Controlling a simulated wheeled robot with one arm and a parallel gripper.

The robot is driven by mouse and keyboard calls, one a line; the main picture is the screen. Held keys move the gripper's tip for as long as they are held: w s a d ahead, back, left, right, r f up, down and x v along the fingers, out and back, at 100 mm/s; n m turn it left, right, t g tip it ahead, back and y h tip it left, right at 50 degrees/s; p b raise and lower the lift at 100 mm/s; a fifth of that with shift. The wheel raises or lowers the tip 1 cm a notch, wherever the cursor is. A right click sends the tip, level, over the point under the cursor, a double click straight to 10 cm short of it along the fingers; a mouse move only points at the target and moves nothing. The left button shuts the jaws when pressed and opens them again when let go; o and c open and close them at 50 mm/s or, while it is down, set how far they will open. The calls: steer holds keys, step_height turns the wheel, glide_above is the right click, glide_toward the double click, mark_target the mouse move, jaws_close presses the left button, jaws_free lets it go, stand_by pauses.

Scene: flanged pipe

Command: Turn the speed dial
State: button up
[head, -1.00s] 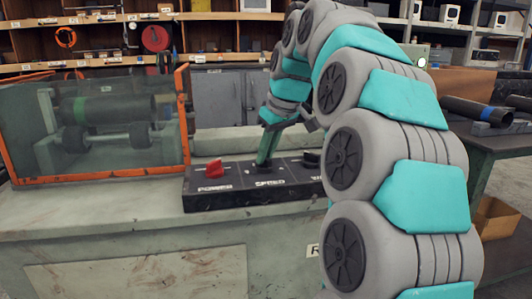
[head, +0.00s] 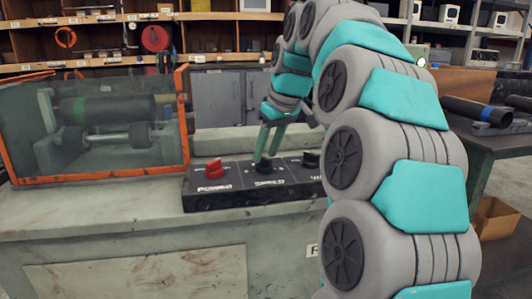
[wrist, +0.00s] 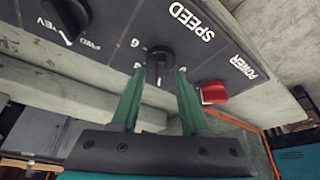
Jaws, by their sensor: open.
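The black speed dial (head: 263,166) sits in the middle of the dark control panel (head: 190,204), above the word SPEED. In the wrist view the dial (wrist: 160,60) stands between the fingertips of my gripper (wrist: 160,72). The two green fingers are apart, with a small gap on each side of the dial. In the head view my gripper (head: 268,150) reaches down to the dial from above, and one finger partly covers it.
A red power knob (head: 214,167) is left of the dial and a black direction knob (head: 310,159) is right of it. A glass guard with an orange frame (head: 186,120) stands at left, with a pipe (head: 105,108) on rollers behind it.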

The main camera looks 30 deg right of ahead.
steer(key=v, duration=0.6)
steer(key=shift+s+r, duration=0.25)
steer(key=shift+r, duration=0.1)
stand_by(0.3)
